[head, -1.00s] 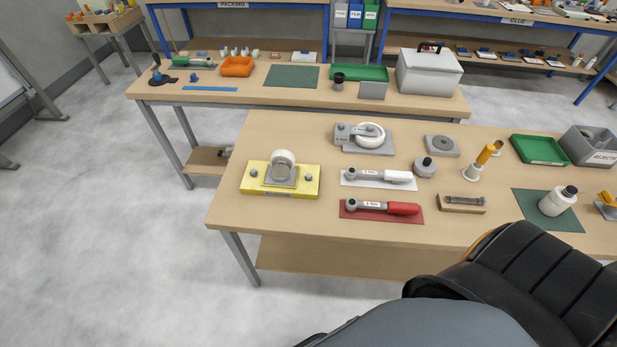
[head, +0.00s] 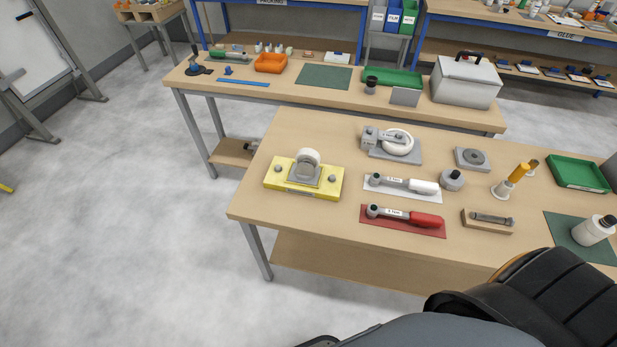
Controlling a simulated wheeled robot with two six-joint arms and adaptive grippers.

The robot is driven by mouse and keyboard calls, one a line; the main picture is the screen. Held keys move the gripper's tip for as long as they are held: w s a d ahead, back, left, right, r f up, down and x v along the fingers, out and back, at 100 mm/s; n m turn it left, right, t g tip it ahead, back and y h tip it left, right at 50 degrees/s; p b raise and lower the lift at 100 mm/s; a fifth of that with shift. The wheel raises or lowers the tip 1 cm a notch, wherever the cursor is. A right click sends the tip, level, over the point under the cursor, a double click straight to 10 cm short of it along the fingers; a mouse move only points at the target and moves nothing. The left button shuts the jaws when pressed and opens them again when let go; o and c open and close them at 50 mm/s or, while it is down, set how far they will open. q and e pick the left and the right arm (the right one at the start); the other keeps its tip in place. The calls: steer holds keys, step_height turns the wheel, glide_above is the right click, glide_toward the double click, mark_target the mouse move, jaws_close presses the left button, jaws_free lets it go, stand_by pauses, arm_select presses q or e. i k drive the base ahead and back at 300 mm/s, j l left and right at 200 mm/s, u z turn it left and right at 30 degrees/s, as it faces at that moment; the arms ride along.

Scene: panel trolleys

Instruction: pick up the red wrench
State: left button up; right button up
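The red wrench (head: 424,219) has a red handle and a grey head with a small white label. It lies on a red mat (head: 385,225) near the front edge of the nearer wooden table (head: 330,225). Its handle points right. A similar wrench with a white handle (head: 421,187) lies on a white mat just behind it. Neither of my grippers shows in the head view. Nothing covers the red wrench.
A yellow fixture (head: 276,178) stands left of the wrenches. A small wooden block (head: 487,222) lies to the right. The floor (head: 130,240) to the left is clear.

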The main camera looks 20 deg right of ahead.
mark_target(373, 210)
steer(key=z, duration=1.65)
steer(key=k+l+u, duration=0.15)
steer(key=u, duration=0.35)
steer(key=k+u, duration=0.45)
steer(key=i+l, duration=0.05)
